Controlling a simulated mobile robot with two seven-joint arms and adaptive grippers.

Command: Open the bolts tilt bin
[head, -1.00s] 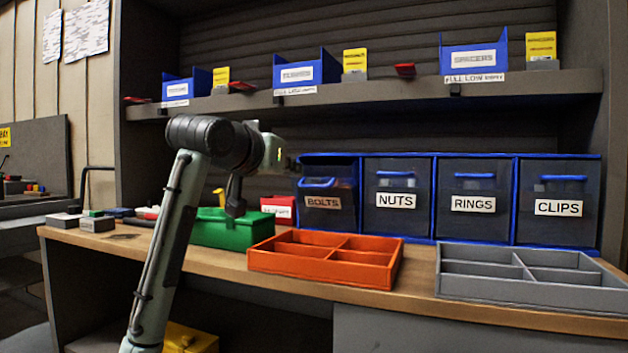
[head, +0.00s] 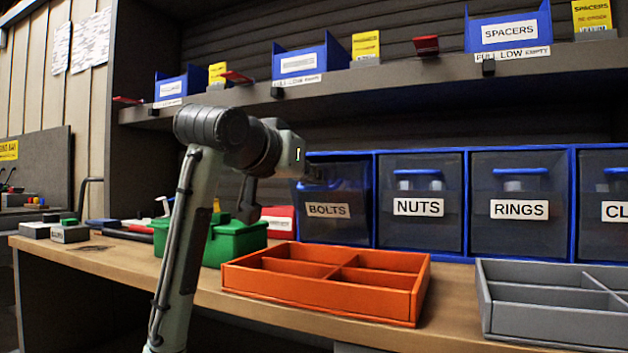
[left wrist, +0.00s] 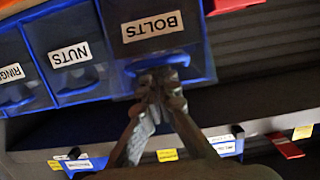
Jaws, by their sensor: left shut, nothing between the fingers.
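The bolts tilt bin (head: 343,230) is the leftmost of the row of dark bins with blue frames. The left wrist view shows this bin (left wrist: 190,62) upside down, standing out past the nuts bin. Nothing is between the fingers. My right gripper is not in view.
The nuts bin (head: 418,236) and rings bin (head: 518,237) look shut. An orange divided tray (head: 320,303) and a grey tray (head: 540,330) lie on the bench before the bins. A green box (head: 232,244) stands behind my arm. A shelf (head: 400,77) runs above.

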